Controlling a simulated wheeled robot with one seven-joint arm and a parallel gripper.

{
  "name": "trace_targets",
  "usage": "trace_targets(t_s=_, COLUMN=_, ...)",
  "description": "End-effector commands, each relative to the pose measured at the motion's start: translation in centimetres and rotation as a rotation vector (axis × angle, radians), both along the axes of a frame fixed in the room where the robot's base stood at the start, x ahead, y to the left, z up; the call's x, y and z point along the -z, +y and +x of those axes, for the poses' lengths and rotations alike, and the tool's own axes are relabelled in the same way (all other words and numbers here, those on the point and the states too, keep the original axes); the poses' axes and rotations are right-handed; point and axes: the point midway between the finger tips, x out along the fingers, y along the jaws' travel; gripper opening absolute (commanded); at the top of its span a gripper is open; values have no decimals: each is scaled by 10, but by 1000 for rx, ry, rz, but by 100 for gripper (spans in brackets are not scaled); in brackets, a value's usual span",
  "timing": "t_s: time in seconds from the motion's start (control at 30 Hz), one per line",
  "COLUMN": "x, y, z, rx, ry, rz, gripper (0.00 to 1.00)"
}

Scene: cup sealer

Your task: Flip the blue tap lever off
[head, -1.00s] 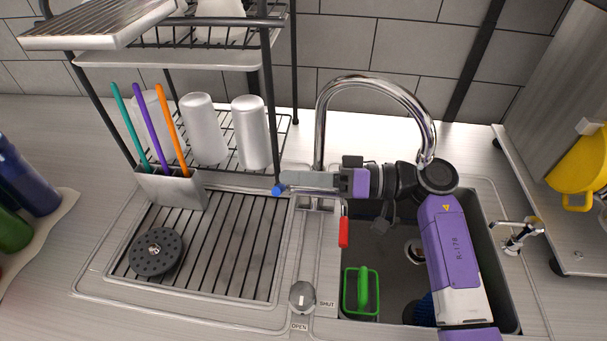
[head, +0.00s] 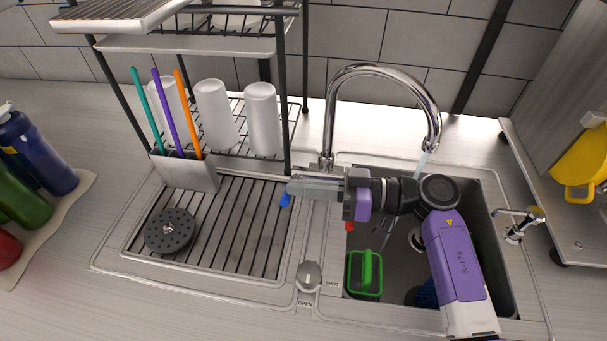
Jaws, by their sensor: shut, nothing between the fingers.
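The chrome tap (head: 331,110) arches over the sink, with a pale streak like water (head: 421,164) under its spout. The blue tap lever (head: 285,200) shows just left of the tap base, slanting down toward the front. My gripper (head: 291,187) reaches in from the right across the sink, in front of the tap base. It is shut and empty, with its fingertips at the blue lever's upper part. They seem to touch, but I cannot be sure. The lever's inner end is hidden behind my gripper. A red lever (head: 349,226) shows partly below my gripper.
A dish rack (head: 287,110) with white cups (head: 215,112) and a utensil holder (head: 185,173) stands close left of my gripper. The sink holds a green-handled item (head: 364,274). A drain knob (head: 308,275) is at the front. A small tap (head: 516,226) stands right.

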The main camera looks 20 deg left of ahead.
Motion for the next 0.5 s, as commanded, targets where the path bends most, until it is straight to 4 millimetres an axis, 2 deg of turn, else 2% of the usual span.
trace_targets(t_s=0.2, x=15, y=-2, z=-7, rx=0, ry=-153, rz=40, gripper=0)
trace_targets(t_s=0.5, x=22, y=-3, z=-11, rx=0, ry=-315, rz=81, gripper=0)
